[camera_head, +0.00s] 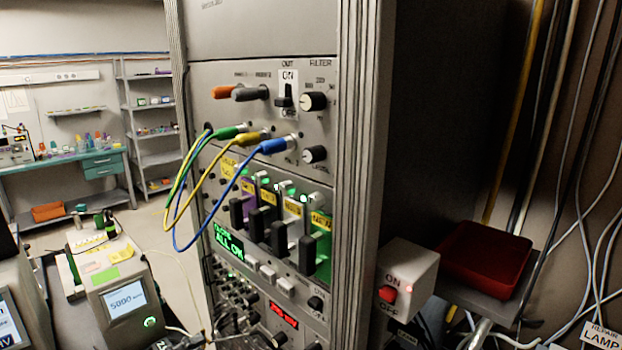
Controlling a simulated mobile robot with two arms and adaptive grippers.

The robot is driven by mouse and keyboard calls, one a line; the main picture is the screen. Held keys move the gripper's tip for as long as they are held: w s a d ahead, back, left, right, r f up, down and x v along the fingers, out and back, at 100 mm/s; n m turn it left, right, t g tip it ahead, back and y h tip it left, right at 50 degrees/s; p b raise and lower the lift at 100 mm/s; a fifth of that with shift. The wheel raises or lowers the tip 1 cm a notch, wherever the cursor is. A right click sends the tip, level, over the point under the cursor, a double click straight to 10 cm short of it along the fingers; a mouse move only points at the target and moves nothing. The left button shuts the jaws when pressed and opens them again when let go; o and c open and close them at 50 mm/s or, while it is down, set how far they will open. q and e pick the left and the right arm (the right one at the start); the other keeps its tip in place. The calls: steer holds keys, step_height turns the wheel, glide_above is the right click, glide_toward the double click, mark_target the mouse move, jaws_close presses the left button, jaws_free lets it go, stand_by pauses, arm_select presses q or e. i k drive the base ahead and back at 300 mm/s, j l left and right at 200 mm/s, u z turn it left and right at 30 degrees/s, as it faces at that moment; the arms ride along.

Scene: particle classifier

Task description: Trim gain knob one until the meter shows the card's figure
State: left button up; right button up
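An equipment rack fills the middle of the view. Low on its front is a small red lit display (284,315), whose digits are too small to read for certain. A black knob (316,303) sits to its right, and several dark knobs, blurred and partly cut off, lie to its left. I cannot tell which one is gain knob one. Higher up are two black knobs with white faces, one by the word FILTER (314,101) and one below it (315,154). I cannot identify the card with the figure. Neither of my grippers is in view.
Green, yellow and blue cables (188,205) loop out from the rack's front. A green display (229,240) reads ALL OK. A white switch box (408,270) and a red tray (484,256) are at the right. A grey device (126,305) with a screen stands at lower left.

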mark_target(255, 317)
steer(key=k+l, duration=0.35)
steer(key=k, duration=0.2)
steer(key=k+l, duration=0.35)
steer(key=k, duration=0.2)
